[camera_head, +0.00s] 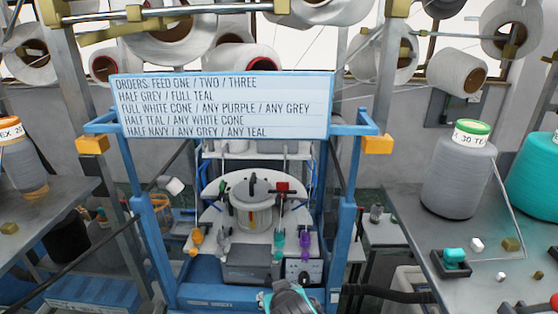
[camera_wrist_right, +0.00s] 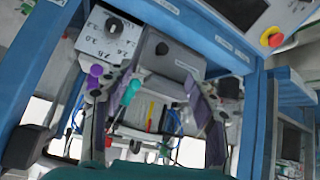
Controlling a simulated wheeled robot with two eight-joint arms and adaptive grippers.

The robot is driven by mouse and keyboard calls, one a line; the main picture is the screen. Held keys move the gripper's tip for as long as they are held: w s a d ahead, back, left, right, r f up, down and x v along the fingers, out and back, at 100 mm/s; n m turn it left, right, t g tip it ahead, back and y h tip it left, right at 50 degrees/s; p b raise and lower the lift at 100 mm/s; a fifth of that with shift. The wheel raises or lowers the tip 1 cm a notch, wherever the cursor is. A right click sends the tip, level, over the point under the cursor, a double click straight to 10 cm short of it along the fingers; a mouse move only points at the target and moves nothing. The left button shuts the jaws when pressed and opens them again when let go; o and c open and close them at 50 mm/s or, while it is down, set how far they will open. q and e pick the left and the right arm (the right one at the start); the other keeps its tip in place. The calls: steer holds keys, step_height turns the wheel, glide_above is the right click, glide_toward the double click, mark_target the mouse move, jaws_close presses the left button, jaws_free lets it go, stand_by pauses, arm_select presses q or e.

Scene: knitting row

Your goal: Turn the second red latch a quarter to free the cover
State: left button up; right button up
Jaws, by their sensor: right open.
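A small red piece (camera_head: 282,187), which may be a red latch, sits on the right of the knitting machine's round white top. Beside it is a pale drum (camera_head: 252,215) with dark upright parts. I cannot make out a second red latch or tell how any latch is turned. In the head view my right gripper (camera_head: 288,295) is at the bottom centre, below the grey box, with its fingers hard to see. In the right wrist view the right gripper (camera_wrist_right: 160,82) is open, its two fingers wide apart with nothing held. My left gripper is not in view.
A blue frame (camera_head: 346,235) stands around the machine, with an order board (camera_head: 222,106) above. A grey box (camera_head: 247,263), a dial panel (camera_head: 303,270), and orange, teal and purple pieces are in front. A grey cone (camera_head: 458,180) stands on the right table.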

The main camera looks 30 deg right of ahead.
steer(key=w+d+r+m+t+h, duration=0.3)
steer(key=w+d+r+h, duration=0.2)
steer(key=w+d+r, duration=0.45)
steer(key=t+h, duration=0.1)
steer(key=t, duration=0.3)
glide_toward(283, 185)
steer(key=x, duration=0.4)
steer(key=shift+m+h, duration=0.3)
steer(key=shift+m, duration=0.2)
steer(key=p+x, duration=0.1)
steer(key=x, duration=0.5)
steer(key=shift+w+f, duration=0.1)
steer(key=shift+w, duration=0.25)
steer(key=shift+c, duration=0.3)
steer(key=c, duration=1.1)
